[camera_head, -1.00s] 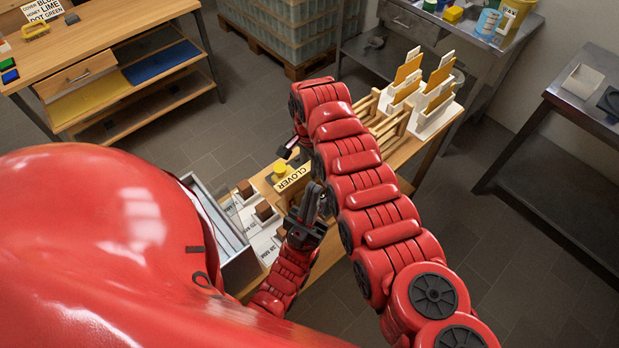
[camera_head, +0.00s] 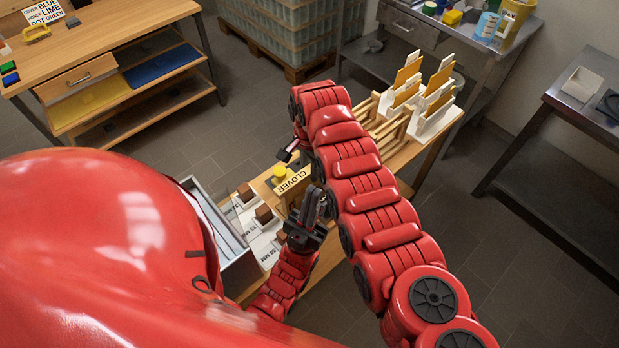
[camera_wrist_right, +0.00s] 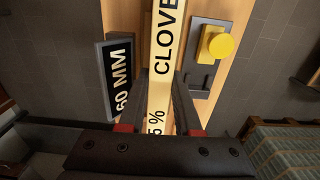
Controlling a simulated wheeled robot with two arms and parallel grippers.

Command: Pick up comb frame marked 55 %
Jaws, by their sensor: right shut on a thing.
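The comb frame (camera_wrist_right: 162,35) has a pale bar lettered "CLOVE" and, nearer my palm, "5 %"; any digit before is hidden. It also shows in the head view (camera_head: 293,181), its "CLOVER" label upside down. In the right wrist view my right gripper (camera_wrist_right: 160,80) is shut on this bar near its percent end, a finger on each side. In the head view my right arm hides most of that gripper. My left gripper (camera_head: 312,205) is just below and right of the label; its finger gap is unclear.
A "60 MM" plate (camera_wrist_right: 119,78) and a yellow knob (camera_wrist_right: 219,45) flank the bar. White stands with orange boards (camera_head: 405,80) stand at the bench's far end. A grey-walled tray (camera_head: 240,268) is left. A wooden workbench (camera_head: 120,28) stands at upper left.

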